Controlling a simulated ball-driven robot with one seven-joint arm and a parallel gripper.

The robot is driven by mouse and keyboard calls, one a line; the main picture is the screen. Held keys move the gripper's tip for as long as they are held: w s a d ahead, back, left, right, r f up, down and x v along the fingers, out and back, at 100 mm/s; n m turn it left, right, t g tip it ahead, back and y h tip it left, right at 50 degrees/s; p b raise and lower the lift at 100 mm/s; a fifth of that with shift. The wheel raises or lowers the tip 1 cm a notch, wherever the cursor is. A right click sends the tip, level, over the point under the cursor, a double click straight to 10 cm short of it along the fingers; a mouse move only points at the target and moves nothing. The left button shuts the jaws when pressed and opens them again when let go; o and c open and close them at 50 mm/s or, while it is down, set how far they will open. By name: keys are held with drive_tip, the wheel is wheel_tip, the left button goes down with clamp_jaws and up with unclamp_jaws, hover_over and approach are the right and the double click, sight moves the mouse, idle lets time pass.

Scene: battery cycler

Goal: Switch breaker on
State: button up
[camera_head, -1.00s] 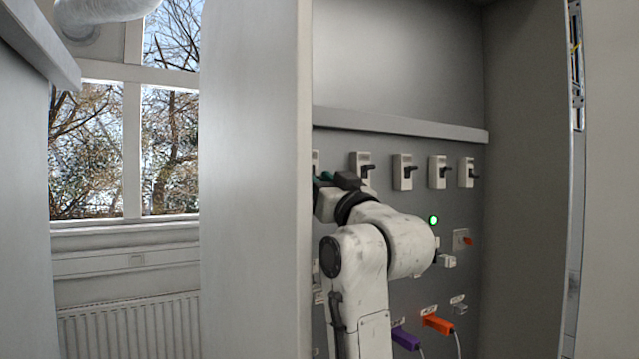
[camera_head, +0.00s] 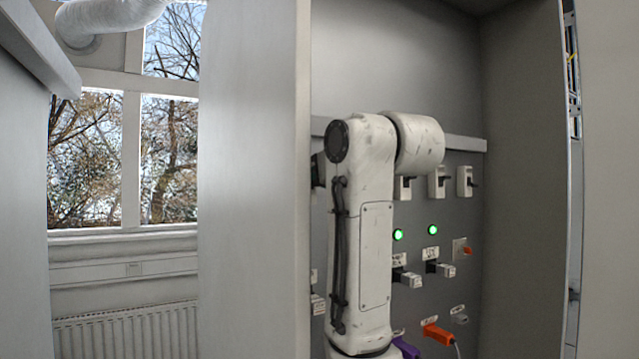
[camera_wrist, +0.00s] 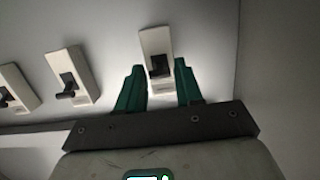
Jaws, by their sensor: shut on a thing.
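In the wrist view, a white breaker (camera_wrist: 155,42) with a black lever (camera_wrist: 159,68) sits between the two green fingers of my gripper (camera_wrist: 158,80). One finger is on each side of its lower part, and the jaws are shut on it. Whether the lever is in the on position I cannot tell. In the head view, my gripper is hidden behind my raised arm, and so is most of the left end of the breaker row.
More breakers (camera_wrist: 70,75) stand left in the wrist view; others (camera_head: 438,182) show right of my arm in the head view. Below are two lit green lamps (camera_head: 433,230), grey connectors, an orange plug (camera_head: 438,333) and a purple plug (camera_head: 405,348). The cabinet side wall (camera_head: 525,180) bounds the right.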

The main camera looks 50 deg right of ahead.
drive_tip(key=shift+r, duration=0.1)
idle(0.4)
drive_tip(key=o, duration=1.1)
drive_tip(key=shift+c, duration=0.2)
drive_tip(key=v, duration=1)
drive_tip(key=shift+s+r+b, duration=0.25)
drive_tip(key=shift+s+b, duration=0.05)
drive_tip(key=shift+b, duration=0.05)
drive_tip(key=shift+a, duration=0.1)
